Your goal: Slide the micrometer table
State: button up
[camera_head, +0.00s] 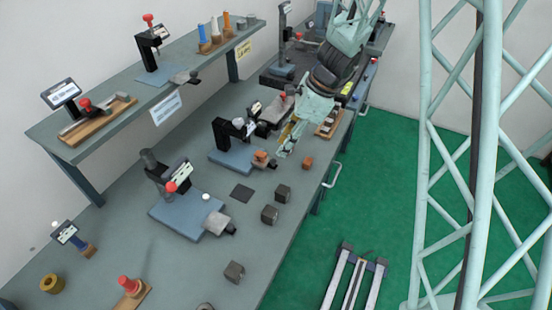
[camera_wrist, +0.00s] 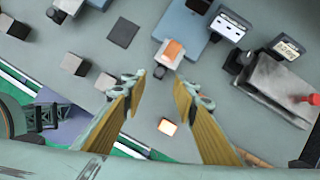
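No label that I can read names the micrometer table. A blue-based fixture (camera_head: 230,160) with a black upright arm stands mid-bench; its base also shows in the wrist view (camera_wrist: 184,25). A small grey slide at its front edge carries an orange block (camera_head: 261,155), seen in the wrist view (camera_wrist: 174,48) just beyond my fingertips. My gripper (camera_head: 286,142) is over the bench to the right of this fixture. In the wrist view my gripper (camera_wrist: 162,84) is open, with its two yellow-padded fingers apart and nothing between them.
A loose orange cube (camera_head: 307,163) lies near the bench's front edge. Dark cubes (camera_head: 270,214) and a flat dark square (camera_head: 242,193) lie nearby. A grey fixture with a red knob (camera_wrist: 315,99) is right in the wrist view. Another blue-based fixture (camera_head: 180,213) stands nearer.

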aim_at(274, 161)
jog(key=shift+b+x, duration=0.7)
jog(key=shift+x, duration=3)
grip_shut()
